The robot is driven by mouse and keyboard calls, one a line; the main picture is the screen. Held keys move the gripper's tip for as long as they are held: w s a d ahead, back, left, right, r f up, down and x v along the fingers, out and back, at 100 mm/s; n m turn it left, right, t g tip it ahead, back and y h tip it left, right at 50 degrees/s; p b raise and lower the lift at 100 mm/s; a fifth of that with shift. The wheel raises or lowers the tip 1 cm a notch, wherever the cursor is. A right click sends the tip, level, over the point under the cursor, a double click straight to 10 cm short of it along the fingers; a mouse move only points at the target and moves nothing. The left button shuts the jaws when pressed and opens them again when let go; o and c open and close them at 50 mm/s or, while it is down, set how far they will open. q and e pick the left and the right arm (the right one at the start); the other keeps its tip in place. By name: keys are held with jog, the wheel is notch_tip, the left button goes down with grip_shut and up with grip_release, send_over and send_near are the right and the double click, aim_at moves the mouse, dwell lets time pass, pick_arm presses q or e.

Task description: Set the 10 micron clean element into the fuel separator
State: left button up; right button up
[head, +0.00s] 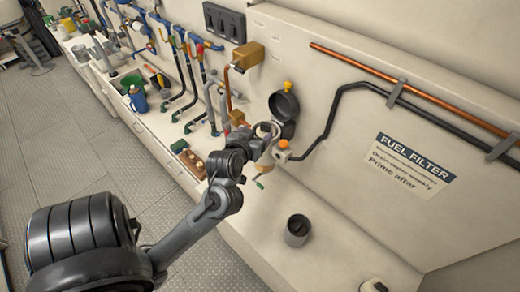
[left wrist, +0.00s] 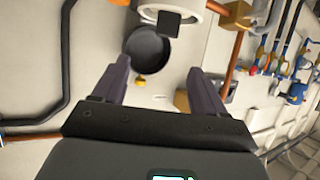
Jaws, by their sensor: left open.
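The fuel separator (head: 266,155) is on the wall, with a pale body, an orange fitting at its side and a green drain tap below. Its dark round lid (head: 285,106) stands swung up against the wall; the lid also shows in the left wrist view (left wrist: 147,50). The separator's pale round rim (left wrist: 185,8) shows at the top of that view, with a dark block at its opening; I cannot tell whether this is the element. My left gripper (head: 257,138) is at the separator's top, its fingers (left wrist: 159,70) open with nothing between them. My right gripper is not in view.
A dark grey open cup (head: 298,230) stands on the bench. A wooden tray (head: 192,164) with small items lies left of the separator. A black hose (head: 335,95) and copper pipe (head: 420,93) run along the wall at right.

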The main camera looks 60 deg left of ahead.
pick_arm(q)
jog(key=s+d+f+m+g+h, duration=0.1)
jog(key=d+f+m+h, duration=0.2)
jog(key=d+f, duration=0.35)
jog(key=s+d+f+m+g+h, duration=0.2)
jog(key=d+f+m+h, duration=0.15)
jog(key=d, duration=0.55)
jog(key=s+d+f+m+g+h, duration=0.2)
jog(key=s+d+f+m+g, duration=0.1)
jog(key=s+d+f, duration=0.4)
jog(key=s+d+g, duration=0.1)
jog(key=s+d, duration=0.1)
jog(key=d, duration=0.1)
jog(key=shift+d+f, duration=0.15)
jog(key=shift+d, duration=0.05)
